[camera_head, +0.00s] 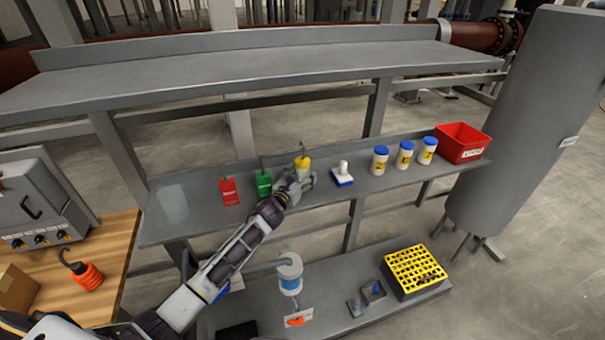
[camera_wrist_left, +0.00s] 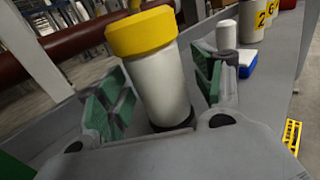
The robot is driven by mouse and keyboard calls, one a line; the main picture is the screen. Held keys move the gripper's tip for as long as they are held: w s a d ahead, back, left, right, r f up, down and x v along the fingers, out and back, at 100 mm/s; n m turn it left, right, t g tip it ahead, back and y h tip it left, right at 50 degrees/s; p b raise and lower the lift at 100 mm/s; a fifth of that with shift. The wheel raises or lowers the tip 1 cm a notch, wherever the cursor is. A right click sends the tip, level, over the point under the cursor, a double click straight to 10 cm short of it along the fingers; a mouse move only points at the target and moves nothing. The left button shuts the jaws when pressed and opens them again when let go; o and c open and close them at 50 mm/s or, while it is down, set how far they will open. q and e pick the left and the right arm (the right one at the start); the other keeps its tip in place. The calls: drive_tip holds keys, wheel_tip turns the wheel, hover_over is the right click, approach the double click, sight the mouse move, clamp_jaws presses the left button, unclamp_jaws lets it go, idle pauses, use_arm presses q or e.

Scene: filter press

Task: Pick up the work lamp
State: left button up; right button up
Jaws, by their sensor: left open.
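The work lamp looks to be the white cylinder with a yellow cap (camera_head: 303,163) and a thin hook on top, standing on the middle shelf. In the left wrist view its white body (camera_wrist_left: 160,85) stands between the fingers, slightly tilted in the picture, above a dark base. My left gripper (camera_head: 299,181) is open at the lamp and partly hides its lower part. In the left wrist view the green-padded fingers of the gripper (camera_wrist_left: 158,97) lie on either side of the lamp, with a gap on the right. My right gripper is not in view.
A green tag (camera_head: 264,183) and a red tag (camera_head: 229,190) stand left of the lamp. A white-and-blue item (camera_head: 343,175), white bottles (camera_head: 380,160) and a red bin (camera_head: 462,143) are to the right.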

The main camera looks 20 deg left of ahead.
sight(302, 157)
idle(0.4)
use_arm(q)
drive_tip(key=c, duration=1.3)
drive_tip(key=shift+r, duration=0.2)
drive_tip(key=shift+r, duration=4.9)
